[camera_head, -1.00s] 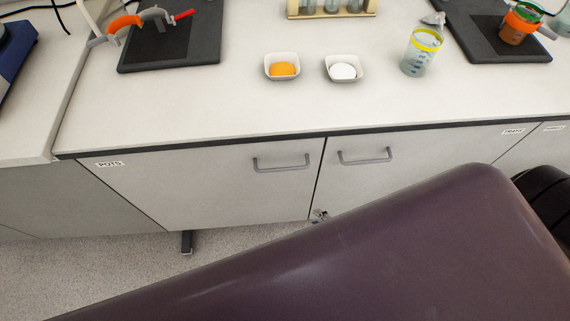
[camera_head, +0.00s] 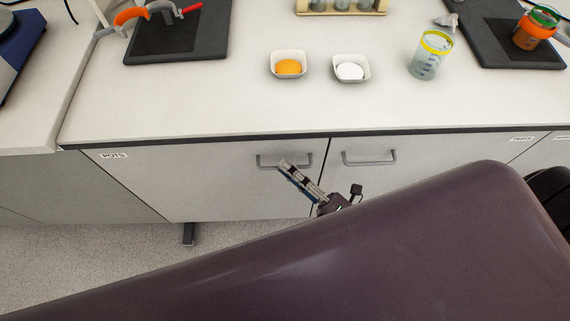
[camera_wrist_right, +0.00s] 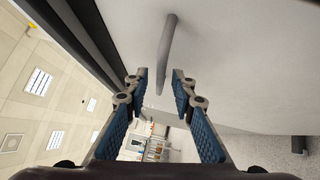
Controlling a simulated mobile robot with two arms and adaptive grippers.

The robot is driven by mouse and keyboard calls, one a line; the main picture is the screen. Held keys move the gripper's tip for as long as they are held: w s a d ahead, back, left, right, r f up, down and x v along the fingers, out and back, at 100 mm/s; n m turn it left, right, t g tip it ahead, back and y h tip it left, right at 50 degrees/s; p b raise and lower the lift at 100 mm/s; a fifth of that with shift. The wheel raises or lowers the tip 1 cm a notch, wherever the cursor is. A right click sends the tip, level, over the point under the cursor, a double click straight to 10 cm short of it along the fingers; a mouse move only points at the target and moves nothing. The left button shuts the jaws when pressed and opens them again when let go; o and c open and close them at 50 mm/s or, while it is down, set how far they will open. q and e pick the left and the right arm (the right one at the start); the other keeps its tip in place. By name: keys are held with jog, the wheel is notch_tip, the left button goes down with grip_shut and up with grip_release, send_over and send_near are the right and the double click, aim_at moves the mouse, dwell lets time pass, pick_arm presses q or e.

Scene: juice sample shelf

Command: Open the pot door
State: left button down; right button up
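The pot door (camera_head: 170,185) is a pale grey cabinet door under the counter, labelled POTS (camera_head: 113,155), and it is closed. Its grey bar handle (camera_head: 268,165) is near the door's upper right corner. My right gripper (camera_head: 284,165) overlaps the right end of this handle in the head view. In the right wrist view my right gripper (camera_wrist_right: 160,80) is open, with blue-padded fingers apart. The handle (camera_wrist_right: 167,50) there reaches down toward the gap between the fingertips; contact is not clear. My left gripper is not in view.
A second closed door with its own handle (camera_head: 368,158) is just to the right. The dark counter edge (camera_head: 220,139) runs above both doors. On the counter stand two white dishes, the orange-filled one (camera_head: 288,65) and the white-filled one (camera_head: 350,70), and a beaker (camera_head: 428,55).

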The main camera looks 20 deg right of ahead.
jog(key=shift+w+a+r, duration=0.1)
jog(key=shift+w+a, duration=0.3)
jog(key=shift+w, duration=0.2)
grip_shut()
